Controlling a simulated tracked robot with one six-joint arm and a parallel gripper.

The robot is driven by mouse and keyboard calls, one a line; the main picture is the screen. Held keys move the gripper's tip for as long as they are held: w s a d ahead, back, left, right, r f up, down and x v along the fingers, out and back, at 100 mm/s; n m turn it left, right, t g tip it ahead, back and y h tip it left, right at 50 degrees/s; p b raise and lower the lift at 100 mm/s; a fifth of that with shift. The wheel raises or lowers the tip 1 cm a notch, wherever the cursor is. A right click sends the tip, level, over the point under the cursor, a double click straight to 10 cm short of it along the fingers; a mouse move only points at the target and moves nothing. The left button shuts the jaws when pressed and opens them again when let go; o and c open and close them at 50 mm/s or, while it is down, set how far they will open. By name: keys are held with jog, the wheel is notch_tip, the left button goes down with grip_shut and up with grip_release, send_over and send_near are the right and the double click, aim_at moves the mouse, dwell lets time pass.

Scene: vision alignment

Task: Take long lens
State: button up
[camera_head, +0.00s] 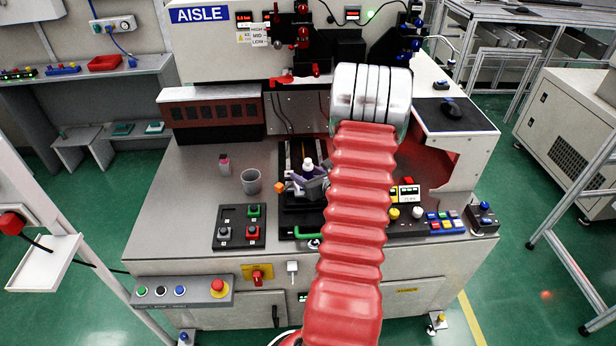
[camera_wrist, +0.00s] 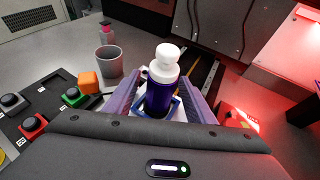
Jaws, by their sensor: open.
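A dark purple cylinder with a white, rounded top (camera_wrist: 161,95) stands upright in the wrist view; it may be the long lens, but I cannot tell for sure. Its white top also shows in the head view (camera_head: 309,164), over the dark fixture (camera_head: 290,203) on the bench. My gripper (camera_wrist: 165,76) is open, with one purple finger on each side of the cylinder. In the head view my gripper (camera_head: 312,184) is small and partly hidden by my red arm. Whether the fingers touch the cylinder is not clear. A blue-and-white holder shows around its lower part.
A grey cup (camera_head: 251,181), a pink-capped bottle (camera_head: 224,164) and an orange cube (camera_head: 280,187) stand left of the fixture. A black button panel (camera_head: 239,227) lies in front of the cup. The machine housing (camera_head: 220,50) rises behind. The bench's left part is clear.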

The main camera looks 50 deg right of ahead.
jog(key=shift+x, duration=1.4)
jog(key=shift+c, duration=0.5)
grip_shut()
